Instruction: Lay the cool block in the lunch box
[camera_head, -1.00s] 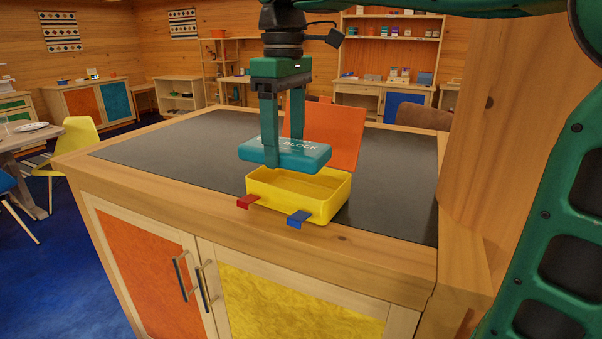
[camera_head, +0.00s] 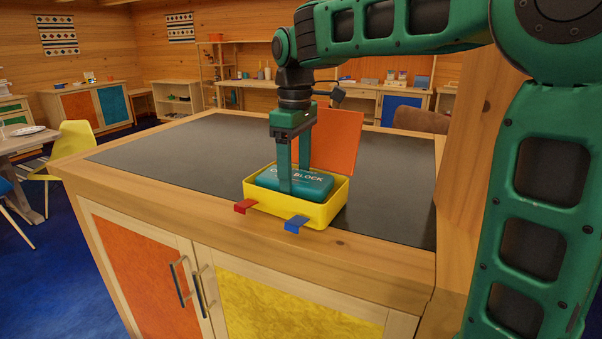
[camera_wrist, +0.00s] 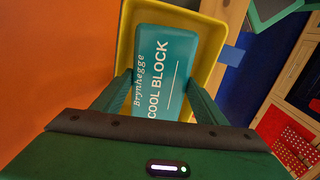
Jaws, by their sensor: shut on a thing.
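The teal cool block (camera_head: 312,182), with white lettering, is flat inside the yellow lunch box (camera_head: 318,214). My gripper (camera_head: 294,186) is shut on the block, with its fingers reaching down into the box. In the wrist view the block (camera_wrist: 166,70) is between my two fingers, with the box's yellow wall (camera_wrist: 211,75) around it. Whether the block touches the box floor is hidden. The orange lid (camera_head: 340,140) stands open at the back of the box. A red latch (camera_head: 245,206) and a blue latch (camera_head: 296,224) stick out at the front.
The box stands on the dark top (camera_head: 180,158) of a wooden cabinet, near its front edge. The dark surface to the left is clear. A wooden post (camera_head: 480,150) rises on the right, close to my arm.

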